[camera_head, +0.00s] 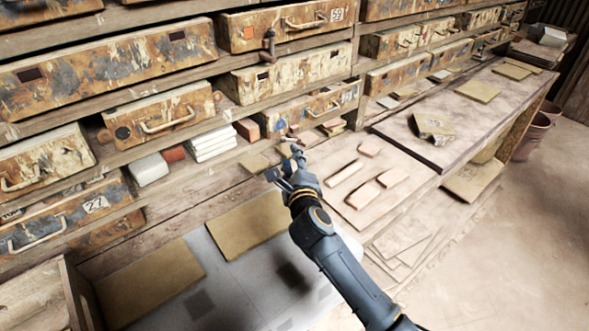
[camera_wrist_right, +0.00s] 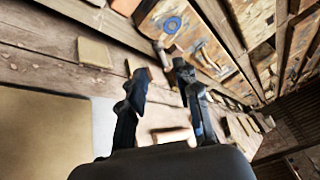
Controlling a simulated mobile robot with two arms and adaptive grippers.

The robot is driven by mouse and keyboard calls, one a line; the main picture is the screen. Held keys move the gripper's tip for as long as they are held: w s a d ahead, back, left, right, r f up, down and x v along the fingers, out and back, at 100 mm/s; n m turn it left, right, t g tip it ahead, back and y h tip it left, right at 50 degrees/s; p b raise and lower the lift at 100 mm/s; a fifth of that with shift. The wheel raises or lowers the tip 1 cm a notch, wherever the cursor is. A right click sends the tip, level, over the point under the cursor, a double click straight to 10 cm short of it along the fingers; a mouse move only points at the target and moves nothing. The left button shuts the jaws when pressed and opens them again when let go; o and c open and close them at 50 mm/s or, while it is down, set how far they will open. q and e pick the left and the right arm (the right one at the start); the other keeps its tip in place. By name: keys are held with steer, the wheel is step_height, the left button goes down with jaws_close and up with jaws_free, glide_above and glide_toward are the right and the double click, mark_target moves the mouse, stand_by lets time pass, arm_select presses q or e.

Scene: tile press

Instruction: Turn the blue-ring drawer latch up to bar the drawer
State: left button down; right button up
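The blue ring (camera_head: 281,124) marks the left front of a worn, paint-stained drawer (camera_head: 318,106) in the lower shelf row. In the right wrist view the blue ring (camera_wrist_right: 172,25) shows at the top, above the fingers. A small brownish piece, seemingly the latch (camera_wrist_right: 160,48), lies just below the ring, ahead of the fingertips; its exact angle is hard to tell. My right gripper (camera_head: 284,162) is just in front of and below that drawer. In the wrist view my right gripper (camera_wrist_right: 160,74) has its fingers apart with nothing between them. My left gripper is out of view.
Pale tiles (camera_head: 212,144) and a reddish block (camera_head: 247,129) sit left of the drawer. A tan sheet (camera_head: 240,222) lies on the grey surface below. A rusty latch (camera_head: 268,45) hangs on an upper drawer.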

steer(key=shift+s+d+r, duration=0.1)
steer(key=shift+s, duration=0.95)
steer(key=shift+s+d+r, duration=0.1)
steer(key=shift+s, duration=0.95)
